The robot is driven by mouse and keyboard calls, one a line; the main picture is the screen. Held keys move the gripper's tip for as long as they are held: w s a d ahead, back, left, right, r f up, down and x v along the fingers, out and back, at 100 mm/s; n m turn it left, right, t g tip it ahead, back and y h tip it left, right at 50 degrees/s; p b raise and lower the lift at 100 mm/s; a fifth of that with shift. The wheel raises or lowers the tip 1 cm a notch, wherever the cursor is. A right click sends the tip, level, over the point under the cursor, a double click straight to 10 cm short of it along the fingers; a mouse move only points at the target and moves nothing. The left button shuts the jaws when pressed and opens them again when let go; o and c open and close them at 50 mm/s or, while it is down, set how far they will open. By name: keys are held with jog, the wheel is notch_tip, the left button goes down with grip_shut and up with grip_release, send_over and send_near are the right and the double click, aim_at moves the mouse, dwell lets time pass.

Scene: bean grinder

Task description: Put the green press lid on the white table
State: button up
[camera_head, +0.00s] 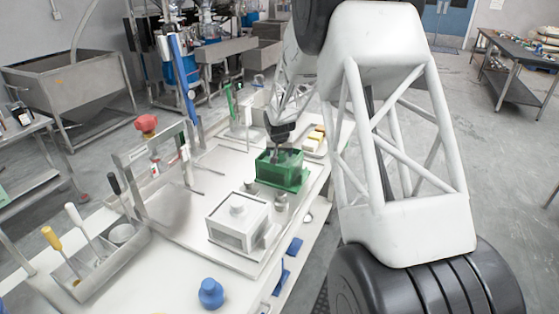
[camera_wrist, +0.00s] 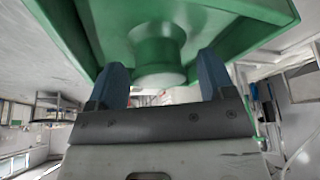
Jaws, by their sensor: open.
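The green press lid (camera_wrist: 75,35) fills the top of the wrist view. Its round green knob (camera_wrist: 160,50) points toward my gripper. My gripper (camera_wrist: 161,72) is open, with one blue finger on each side of the knob and visible gaps between. In the head view my gripper (camera_head: 275,150) reaches down at the green press box (camera_head: 281,180) on the white table (camera_head: 185,262). The gripper partly hides the lid there, so I cannot tell how it sits on the box.
A white press box (camera_head: 238,232) with a knobbed lid stands nearer. A blue knobbed piece (camera_head: 211,293) is at the front. A tool tray (camera_head: 100,262) and a metal frame with a red knob (camera_head: 146,125) stand left. Bare table lies between tray and blue piece.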

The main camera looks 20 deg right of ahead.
dwell(0.3)
jog(key=c, duration=1.2)
jog(key=shift+r, duration=0.15)
jog(key=shift+r, duration=4.9)
